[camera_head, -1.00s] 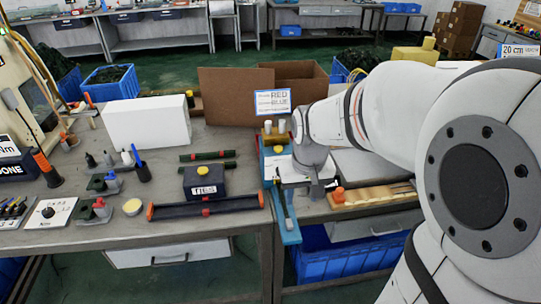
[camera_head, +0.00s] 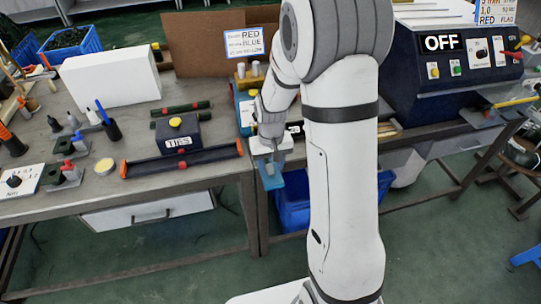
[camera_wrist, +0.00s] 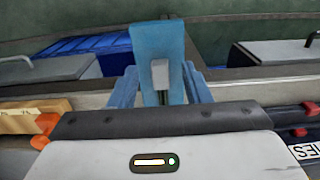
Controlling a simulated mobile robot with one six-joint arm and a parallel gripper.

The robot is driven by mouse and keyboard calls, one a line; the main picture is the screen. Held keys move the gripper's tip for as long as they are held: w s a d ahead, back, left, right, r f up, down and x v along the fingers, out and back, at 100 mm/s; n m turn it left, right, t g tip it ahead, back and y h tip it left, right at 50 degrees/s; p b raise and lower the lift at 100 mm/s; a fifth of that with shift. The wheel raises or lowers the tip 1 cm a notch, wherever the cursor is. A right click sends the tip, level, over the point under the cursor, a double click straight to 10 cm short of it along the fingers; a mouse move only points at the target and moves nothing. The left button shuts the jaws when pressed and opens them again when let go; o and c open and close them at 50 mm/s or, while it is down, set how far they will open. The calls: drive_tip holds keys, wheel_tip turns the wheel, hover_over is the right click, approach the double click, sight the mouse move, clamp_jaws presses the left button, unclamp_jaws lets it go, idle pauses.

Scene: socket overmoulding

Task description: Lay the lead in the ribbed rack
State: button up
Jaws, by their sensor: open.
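My gripper (camera_head: 271,160) is above the front edge of the table, over a blue fixture (camera_head: 268,181) that juts past the edge. In the wrist view, its fingers (camera_wrist: 160,68) are apart on both sides of a grey block (camera_wrist: 160,74). The block is in front of a blue plate (camera_wrist: 156,38), with a dark strip below it. Whether this is the end of the lead, I cannot tell. A notched wooden strip (camera_wrist: 30,113), possibly the ribbed rack, shows at the left of the wrist view. In the head view my arm hides most of it.
A dark box marked TIES (camera_head: 178,141) and a long dark rail (camera_head: 160,165) with orange ends are left of my gripper. A machine reading OFF (camera_head: 445,42) stands at right. A blue crate (camera_head: 293,212) is below the table. A sign (camera_head: 244,43) stands behind.

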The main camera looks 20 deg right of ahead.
drive_tip(key=shift+f, duration=0.6)
clamp_jaws()
drive_tip(key=shift+s, duration=0.1)
drive_tip(key=shift+s+b, duration=0.35)
drive_tip(key=shift+s, duration=2.8)
drive_tip(key=shift+r, duration=0.1)
